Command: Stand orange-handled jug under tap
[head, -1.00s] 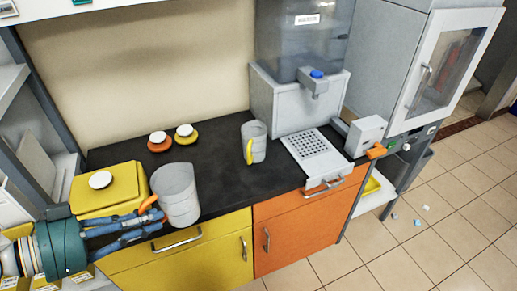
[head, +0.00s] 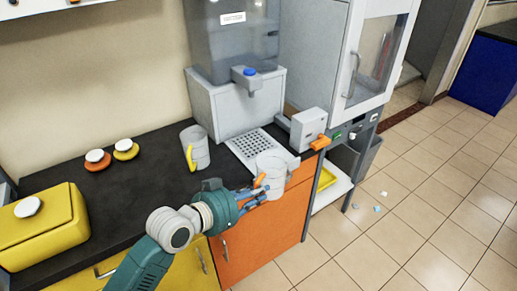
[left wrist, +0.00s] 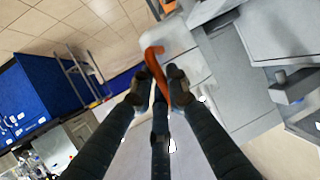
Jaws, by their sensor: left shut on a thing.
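The grey jug (head: 271,166) with an orange handle (head: 259,182) is at the front edge of the drip tray (head: 243,146), to the front right of the tap (head: 251,83). It looks roughly upright; I cannot tell whether its base touches anything. My left gripper (head: 257,191) is shut on the handle, which also shows between the fingers in the left wrist view (left wrist: 156,68). The tap has a blue button and juts from the water dispenser (head: 228,101) over the tray. My right gripper is not in view.
A grey jug with a yellow handle (head: 199,150) stands left of the tray. A grey box with an orange lever (head: 308,126) is right of it. Two small lidded pots (head: 98,160) and a yellow box (head: 45,235) are on the dark counter (head: 130,190), whose middle is clear.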

